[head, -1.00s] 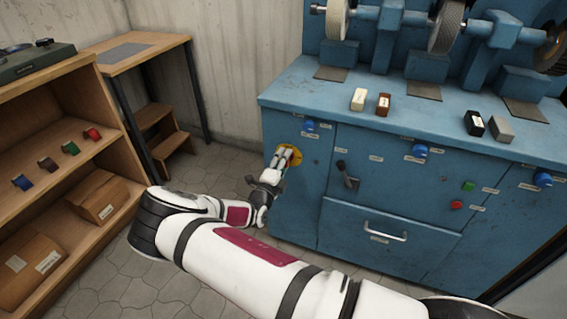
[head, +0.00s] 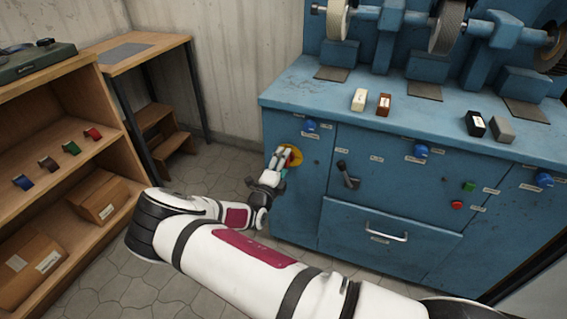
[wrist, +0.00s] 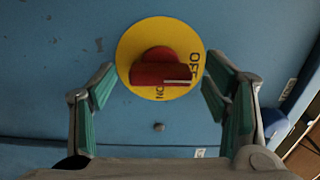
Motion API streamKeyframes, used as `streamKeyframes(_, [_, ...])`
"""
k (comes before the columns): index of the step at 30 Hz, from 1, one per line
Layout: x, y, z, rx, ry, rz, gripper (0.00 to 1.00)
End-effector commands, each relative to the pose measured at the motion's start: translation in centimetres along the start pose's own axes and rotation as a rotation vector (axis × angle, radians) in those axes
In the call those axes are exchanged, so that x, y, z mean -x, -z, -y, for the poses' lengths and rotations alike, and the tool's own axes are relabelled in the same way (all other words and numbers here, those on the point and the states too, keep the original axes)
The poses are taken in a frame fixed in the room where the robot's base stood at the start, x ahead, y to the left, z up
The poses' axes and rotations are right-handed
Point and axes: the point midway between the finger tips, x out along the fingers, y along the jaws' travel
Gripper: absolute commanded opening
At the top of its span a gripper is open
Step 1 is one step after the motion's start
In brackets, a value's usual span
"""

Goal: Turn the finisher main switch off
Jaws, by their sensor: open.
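The main switch is a red rotary knob (wrist: 163,70) on a round yellow plate (wrist: 135,40), on the blue cabinet front. In the wrist view its bar lies level, with the white line at its right end, beside the OFF lettering. The ON lettering is below the knob. The yellow plate also shows in the head view (head: 296,153), partly hidden by my gripper. My gripper (wrist: 160,95) is open and empty, its green-padded fingers on either side of the plate in the picture. It is in front of the switch and looks clear of the knob.
The blue finisher cabinet (head: 400,205) has a black lever (head: 345,172), a drawer handle (head: 386,236), blue knobs, and green (head: 468,186) and red (head: 457,205) buttons. A wooden shelf (head: 110,72) stands at left. Tiled floor is free between shelf and cabinet.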

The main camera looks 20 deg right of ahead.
Motion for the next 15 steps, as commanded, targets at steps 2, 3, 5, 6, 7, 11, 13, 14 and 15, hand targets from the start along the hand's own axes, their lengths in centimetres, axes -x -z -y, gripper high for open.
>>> streamKeyframes(2, [1.1,-0.2,0.0,0.000,-0.001,0.003,0.69])
streamKeyframes(3, [1.8,-0.2,0.0,0.000,-0.002,0.004,0.69])
streamKeyframes(5, [3.0,-0.2,0.0,-0.001,-0.001,0.004,0.69])
streamKeyframes(6, [3.8,-0.2,0.0,0.000,-0.001,0.003,0.69])
streamKeyframes(7, [4.5,-0.2,0.0,0.000,-0.002,0.004,0.69])
streamKeyframes(11, [7.2,-0.2,0.0,0.000,-0.001,0.004,0.69])
streamKeyframes(13, [8.4,-0.2,-0.1,0.000,-0.002,0.004,0.69])
streamKeyframes(14, [8.9,-0.2,0.0,0.000,-0.001,0.004,0.69])
streamKeyframes(15, [9.4,-0.1,0.0,0.001,0.000,0.003,0.69])
